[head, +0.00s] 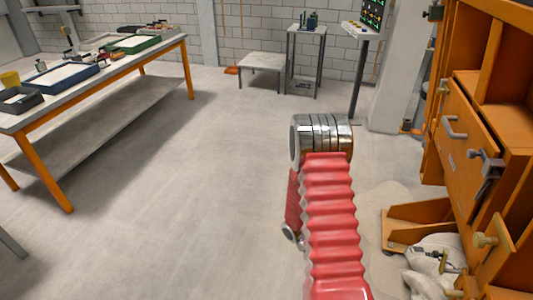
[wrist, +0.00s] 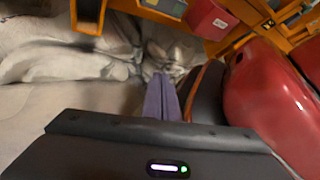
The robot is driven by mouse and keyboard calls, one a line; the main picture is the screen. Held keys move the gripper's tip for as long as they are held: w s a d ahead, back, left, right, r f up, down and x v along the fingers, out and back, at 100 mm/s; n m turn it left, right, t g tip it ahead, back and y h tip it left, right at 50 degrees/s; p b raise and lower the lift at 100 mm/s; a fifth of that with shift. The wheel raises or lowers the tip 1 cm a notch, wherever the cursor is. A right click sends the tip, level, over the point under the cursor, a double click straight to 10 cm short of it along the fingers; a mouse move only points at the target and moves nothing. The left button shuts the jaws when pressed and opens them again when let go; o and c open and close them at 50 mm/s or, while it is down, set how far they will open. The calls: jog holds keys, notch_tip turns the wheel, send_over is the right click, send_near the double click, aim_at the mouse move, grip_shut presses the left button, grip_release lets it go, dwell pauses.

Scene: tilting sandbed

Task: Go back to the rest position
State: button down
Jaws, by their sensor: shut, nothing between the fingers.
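My gripper (wrist: 163,97) shows in the wrist view as grey-purple fingers above a dark housing. The fingers are together and hold nothing. In the head view my arm, with a red ribbed sleeve and a metal joint, rises right of the middle; my gripper is not seen there.
An orange sandbed frame (head: 437,105) with drawers and clamps stands close on the right. White bags (head: 432,280) lie at its foot; whitish bags (wrist: 60,50) also show in the wrist view. A long workbench (head: 105,80) stands left. The floor (head: 190,200) between is clear.

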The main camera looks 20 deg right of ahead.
jog(key=w+a+r+m+t+y, duration=0.1)
jog(key=w+a+r+m+t, duration=0.35)
jog(key=a+r, duration=0.35)
jog(key=w+a+r+m+t+y, duration=0.2)
jog(key=w+a+r+m+t, duration=0.3)
jog(key=r, duration=0.4)
jog(key=a+r+n+t, duration=0.1)
jog(key=a+r+t, duration=0.3)
jog(key=r, duration=0.5)
jog(key=a+r+t+y, duration=0.1)
jog(key=a+r+t, duration=0.3)
jog(key=r, duration=0.5)
jog(key=shift+s+a+r+n, duration=0.15)
jog(key=shift+a+r+n, duration=0.15)
jog(key=shift+a, duration=0.75)
jog(key=shift+f+t, duration=0.1)
jog(key=shift+t, duration=0.15)
